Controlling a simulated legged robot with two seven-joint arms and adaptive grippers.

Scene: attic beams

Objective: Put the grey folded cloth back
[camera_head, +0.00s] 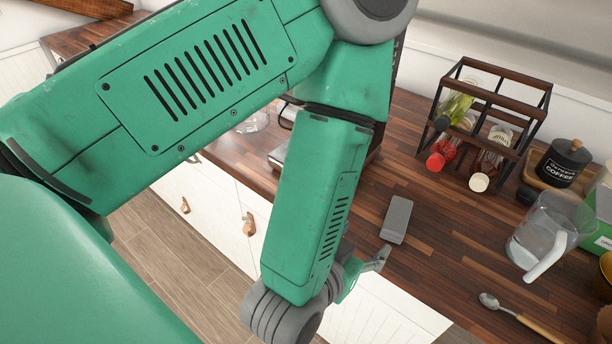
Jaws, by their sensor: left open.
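A grey folded cloth (397,219) lies flat on the wooden counter (432,262), a little back from the counter's front edge. It looks like a small oblong block. My left gripper (381,262) is at the counter's front edge, just in front of the cloth's near end. It is open and looks empty, with a small gap between it and the cloth. My own green left arm covers much of the picture and hides part of the counter behind it. My right gripper does not show.
A dark rack (487,112) with bottles stands at the back. A black coffee canister (563,163), a clear jug (545,232) and a spoon (508,308) are to the right. White cabinets (215,205) are below the counter. Bare counter surrounds the cloth.

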